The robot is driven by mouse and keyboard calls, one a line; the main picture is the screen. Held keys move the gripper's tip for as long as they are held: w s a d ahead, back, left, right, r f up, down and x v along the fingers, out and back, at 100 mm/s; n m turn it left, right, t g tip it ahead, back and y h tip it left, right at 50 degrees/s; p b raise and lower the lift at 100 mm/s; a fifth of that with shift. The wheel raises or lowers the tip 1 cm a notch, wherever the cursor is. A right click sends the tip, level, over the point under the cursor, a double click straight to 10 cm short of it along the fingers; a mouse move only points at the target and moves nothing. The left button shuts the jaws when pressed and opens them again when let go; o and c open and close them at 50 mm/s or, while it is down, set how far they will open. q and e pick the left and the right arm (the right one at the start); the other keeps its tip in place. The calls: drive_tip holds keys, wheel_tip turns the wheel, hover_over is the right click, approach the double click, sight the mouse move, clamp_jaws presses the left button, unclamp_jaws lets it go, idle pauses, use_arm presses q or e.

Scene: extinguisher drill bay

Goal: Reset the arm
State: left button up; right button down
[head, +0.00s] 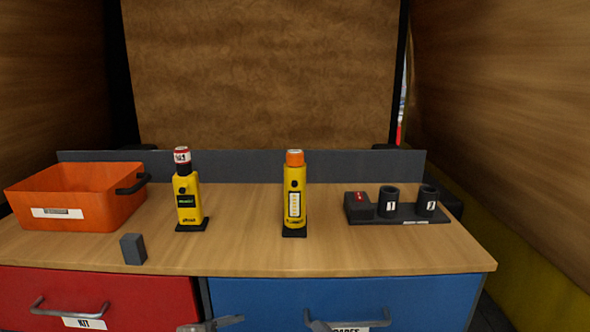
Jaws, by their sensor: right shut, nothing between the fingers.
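My right gripper (212,323) shows only as a grey sliver at the bottom edge, in front of the line between the two drawers. It is shut and empty, below the bench top and apart from the things on it; the rest of it is cut off. My left gripper is not in view. A yellow unit with a red-and-white top (186,195) stands upright on a dark base, left of centre. A yellow cylinder with an orange cap (294,190) stands upright on a dark base near the middle.
An orange bin (75,190) stands at the left, with a small grey block (133,249) near the front edge. A black holder with cups (390,205) is at the right. The red drawer (140,295) and blue drawer (430,295) have protruding handles. The front middle is clear.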

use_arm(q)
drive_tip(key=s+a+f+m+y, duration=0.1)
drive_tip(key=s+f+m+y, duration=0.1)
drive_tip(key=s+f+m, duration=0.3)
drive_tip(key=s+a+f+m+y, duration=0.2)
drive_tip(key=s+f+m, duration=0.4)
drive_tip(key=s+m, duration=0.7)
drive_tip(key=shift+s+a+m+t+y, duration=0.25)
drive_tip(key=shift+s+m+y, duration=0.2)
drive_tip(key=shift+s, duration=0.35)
use_arm(e)
drive_tip(key=s+d+f+n+g+h, duration=0.2)
drive_tip(key=s+d+f+h, duration=0.1)
drive_tip(key=s+f, duration=0.5)
drive_tip(key=s+d+f+n+g+h, duration=0.2)
drive_tip(key=s+d+f+h, duration=0.1)
drive_tip(key=s+d+f, duration=0.3)
wheel_tip(320, 180, down, 4)
drive_tip(key=s, duration=0.2)
drive_tip(key=shift+s+d+f+n, duration=0.15)
drive_tip(key=shift+s+d+n, duration=0.15)
